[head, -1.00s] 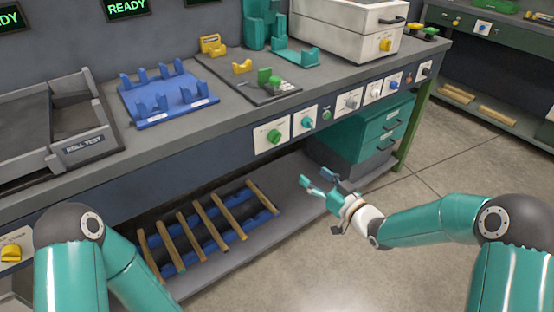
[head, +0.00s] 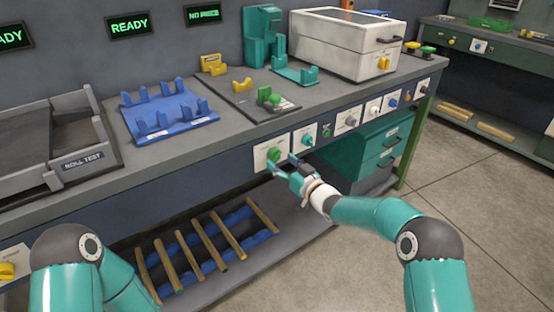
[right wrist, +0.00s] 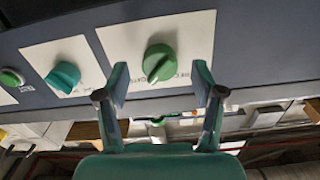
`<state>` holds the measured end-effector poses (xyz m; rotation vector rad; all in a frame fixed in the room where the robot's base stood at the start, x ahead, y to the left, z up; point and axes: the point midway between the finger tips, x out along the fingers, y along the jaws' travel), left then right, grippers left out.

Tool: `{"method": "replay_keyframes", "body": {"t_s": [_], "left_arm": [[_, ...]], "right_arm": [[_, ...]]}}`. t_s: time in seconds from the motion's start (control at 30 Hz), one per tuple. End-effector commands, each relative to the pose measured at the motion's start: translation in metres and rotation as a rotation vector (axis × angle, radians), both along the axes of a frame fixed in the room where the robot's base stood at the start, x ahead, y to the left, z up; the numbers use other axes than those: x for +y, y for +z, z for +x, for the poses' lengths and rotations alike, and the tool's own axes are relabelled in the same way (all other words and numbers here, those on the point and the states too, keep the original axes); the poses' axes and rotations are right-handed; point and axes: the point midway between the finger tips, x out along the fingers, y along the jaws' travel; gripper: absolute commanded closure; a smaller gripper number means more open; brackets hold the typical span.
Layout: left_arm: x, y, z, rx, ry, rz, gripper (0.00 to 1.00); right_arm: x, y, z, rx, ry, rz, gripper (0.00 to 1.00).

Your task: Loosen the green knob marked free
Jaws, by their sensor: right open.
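A green knob (head: 273,154) sits on a white plate on the bench's front panel. It also shows close up in the right wrist view (right wrist: 159,63), with a pale slot mark and a label too small to read surely. My right gripper (head: 282,163) is just in front of this plate. In the right wrist view my right gripper (right wrist: 160,76) is open and empty, its fingers to either side of the knob's lower part; I cannot tell whether they reach around it. My left arm shows at lower left; its gripper is out of view.
A teal knob (head: 307,140) and several other controls are along the panel to the right. A green knob on a fixture (head: 265,95) stands on the benchtop. A rack of wooden rods (head: 204,240) lies on the shelf below. Floor at right is clear.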

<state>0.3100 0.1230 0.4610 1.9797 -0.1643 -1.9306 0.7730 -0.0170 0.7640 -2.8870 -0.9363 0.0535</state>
Motion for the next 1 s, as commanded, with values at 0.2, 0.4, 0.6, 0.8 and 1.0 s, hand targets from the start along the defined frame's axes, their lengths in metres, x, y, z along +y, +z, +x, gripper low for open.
{"method": "replay_keyframes", "body": {"t_s": [0.2,0.4,0.6,0.8,1.0], "left_arm": [[0.000,0.000,0.000,0.000,0.000,0.000,0.60],[0.000,0.000,0.000,0.000,0.000,0.000,0.60],[0.000,0.000,0.000,0.000,0.000,0.000,0.60],[0.000,0.000,0.000,0.000,0.000,0.000,0.60],[0.000,0.000,0.000,0.000,0.000,0.000,0.60]], "right_arm": [[0.012,0.000,0.016,-0.001,0.001,0.001,0.32],[0.015,0.000,0.020,0.001,0.000,0.001,0.32],[0.015,0.000,0.020,0.000,0.001,0.001,0.32],[0.015,0.000,0.020,0.000,0.001,0.001,0.62],[0.015,0.000,0.020,0.000,0.001,0.001,0.92]]}}
